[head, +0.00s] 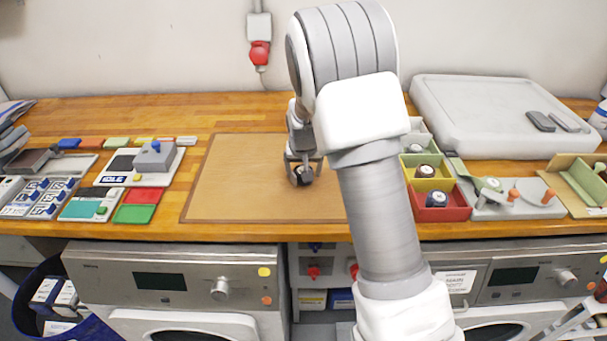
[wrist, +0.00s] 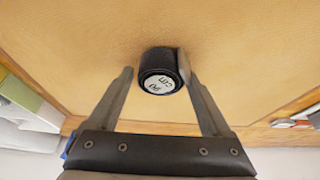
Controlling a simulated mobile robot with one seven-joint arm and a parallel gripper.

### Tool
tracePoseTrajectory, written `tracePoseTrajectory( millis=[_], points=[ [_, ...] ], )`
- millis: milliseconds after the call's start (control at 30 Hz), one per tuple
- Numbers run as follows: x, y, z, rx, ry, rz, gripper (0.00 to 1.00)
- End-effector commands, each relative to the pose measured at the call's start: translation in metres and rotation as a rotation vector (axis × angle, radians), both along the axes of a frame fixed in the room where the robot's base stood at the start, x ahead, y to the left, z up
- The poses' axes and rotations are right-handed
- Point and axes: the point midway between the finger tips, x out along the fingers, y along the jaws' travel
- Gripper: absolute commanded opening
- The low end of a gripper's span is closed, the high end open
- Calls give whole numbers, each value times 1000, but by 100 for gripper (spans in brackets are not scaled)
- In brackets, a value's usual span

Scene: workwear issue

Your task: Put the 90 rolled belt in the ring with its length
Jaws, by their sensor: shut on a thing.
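A black rolled belt (wrist: 158,72) with a white round label is between my gripper's fingertips in the wrist view. The label is seen upside down and appears to read 90. My gripper (wrist: 156,70) is shut on the belt, with the right finger against its side. In the head view my gripper (head: 303,162) points down over the tan mat (head: 235,180), with the belt (head: 302,177) at its tips, at or just above the mat. No ring can be clearly made out.
Left of the mat are a grey device on a white board (head: 140,165), coloured pads and a tray of labelled packets (head: 40,197). Right of the bins are a grey board with orange pegs (head: 535,210) and a large grey case (head: 490,120). The mat's left half is clear.

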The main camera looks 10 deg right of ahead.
Motion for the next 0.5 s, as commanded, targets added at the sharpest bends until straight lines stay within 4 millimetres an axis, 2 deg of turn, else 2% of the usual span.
tracePoseTrajectory(
  millis=[167, 500],
  points=[
    [0, -4, 34, 1, -7, -2, 11],
    [-44, -68, 77, 1, -5, -6, 11]
  ],
)
